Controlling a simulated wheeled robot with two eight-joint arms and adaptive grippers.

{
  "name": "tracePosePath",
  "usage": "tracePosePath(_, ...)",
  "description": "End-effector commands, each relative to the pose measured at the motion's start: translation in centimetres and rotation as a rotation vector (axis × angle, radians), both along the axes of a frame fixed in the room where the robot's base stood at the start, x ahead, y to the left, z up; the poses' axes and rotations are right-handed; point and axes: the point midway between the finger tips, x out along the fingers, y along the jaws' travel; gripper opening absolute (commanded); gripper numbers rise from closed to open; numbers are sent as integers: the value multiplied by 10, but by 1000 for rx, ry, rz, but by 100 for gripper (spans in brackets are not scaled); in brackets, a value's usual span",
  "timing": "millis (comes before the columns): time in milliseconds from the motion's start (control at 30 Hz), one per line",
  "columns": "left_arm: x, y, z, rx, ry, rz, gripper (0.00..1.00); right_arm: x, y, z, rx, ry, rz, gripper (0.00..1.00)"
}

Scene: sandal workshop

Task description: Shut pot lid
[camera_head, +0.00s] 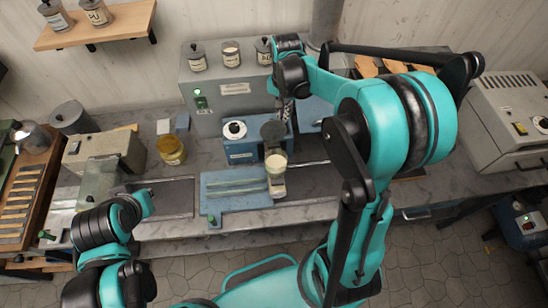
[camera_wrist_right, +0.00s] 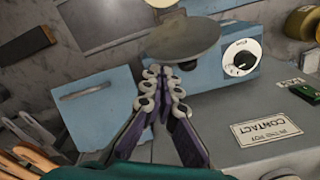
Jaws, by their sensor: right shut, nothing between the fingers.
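The pot (camera_head: 276,161), with pale cream contents, stands at the front of the bench by the blue plate. Its round dark grey lid (camera_head: 272,131) is raised at the pot's back side, so the pot is open. The lid also shows as a grey disc in the right wrist view (camera_wrist_right: 185,42). My right gripper (camera_head: 283,112) is shut and empty, just behind the lid; its fingertips also show in the right wrist view (camera_wrist_right: 163,78). I cannot tell whether they touch the lid. My left gripper (camera_head: 147,203) is low at the left, its fingers unclear.
A blue box with a white dial (camera_head: 241,151) stands just behind and left of the pot. A grey cabinet (camera_head: 220,105) with small jars on top stands behind. A blue plate (camera_head: 222,187) lies left of the pot, and a yellow jar (camera_head: 171,150) stands further left.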

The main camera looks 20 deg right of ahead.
Motion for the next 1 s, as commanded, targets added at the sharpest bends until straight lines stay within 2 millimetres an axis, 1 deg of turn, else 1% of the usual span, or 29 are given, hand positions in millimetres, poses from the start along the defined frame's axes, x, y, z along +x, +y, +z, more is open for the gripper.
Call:
tracePosePath(33, 0, 0, -3, 0, 0, 0, 0, 0, 0, -4, 0, 0, 0, 0)
tracePosePath(400, 0, 0, -14, 0, 0, 0, 0, 0, 0, -17, 0, 0, 0, 0)
tracePosePath(767, 0, 0, -13, 0, 0, 0, 0, -1, 0, -16, 0, 0, 0, 0)
tracePosePath(1000, 0, 0, -13, 0, 0, 0, 0, -13, 4, -16, 0, 0, 0, 0)
